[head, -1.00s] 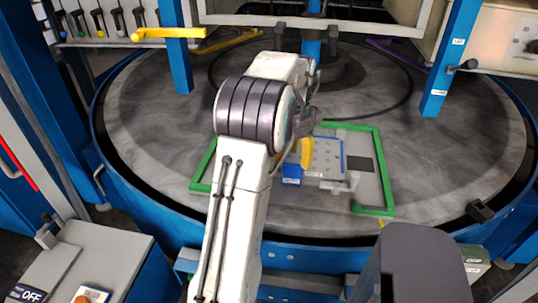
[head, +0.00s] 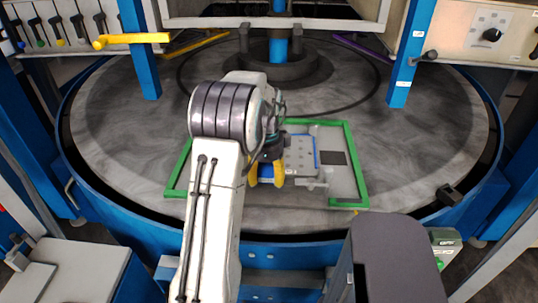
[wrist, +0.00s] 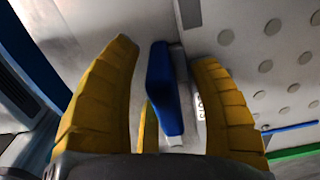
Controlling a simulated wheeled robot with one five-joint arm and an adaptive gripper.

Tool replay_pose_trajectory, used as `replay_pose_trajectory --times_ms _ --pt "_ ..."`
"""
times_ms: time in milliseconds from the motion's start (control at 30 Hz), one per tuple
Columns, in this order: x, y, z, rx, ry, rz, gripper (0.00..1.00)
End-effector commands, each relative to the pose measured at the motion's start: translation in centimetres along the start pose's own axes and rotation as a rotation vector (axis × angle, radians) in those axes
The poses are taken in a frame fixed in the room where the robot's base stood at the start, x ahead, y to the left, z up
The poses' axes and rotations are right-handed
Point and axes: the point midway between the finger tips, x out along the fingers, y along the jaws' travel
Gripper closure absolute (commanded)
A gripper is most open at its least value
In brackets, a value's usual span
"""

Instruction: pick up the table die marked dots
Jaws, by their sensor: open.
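A pale grey die plate with rows of round dots (head: 299,150) lies inside the green frame on the round table. In the wrist view the dotted plate (wrist: 265,45) fills the upper right. A blue grip piece (wrist: 163,90) stands at the plate's near edge, beside a small white tag (wrist: 200,105) with dark lettering I cannot read surely. My gripper (head: 266,178) has yellow fingers, spread open at the plate's left end. In the wrist view my gripper (wrist: 164,65) has one finger on each side of the blue piece, with gaps visible.
The green frame (head: 347,150) surrounds the plate, with a dark square (head: 333,158) to its right. The round grey table (head: 430,130) is mostly bare. Blue posts (head: 410,50) rise at its edge, and a black block (head: 449,194) sits at the right rim.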

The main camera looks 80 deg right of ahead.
Motion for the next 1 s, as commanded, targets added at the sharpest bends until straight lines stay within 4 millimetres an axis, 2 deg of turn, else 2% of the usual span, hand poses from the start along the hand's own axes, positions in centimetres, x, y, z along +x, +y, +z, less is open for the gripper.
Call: replay_pose_trajectory --times_ms 100,767,1000 --pt "-0.01 0.00 0.01 0.000 0.000 0.000 0.42" --pt "-0.05 0.00 0.01 0.000 0.000 0.000 1.00" --pt "-0.25 -0.16 -0.01 0.000 0.001 -0.007 1.00"
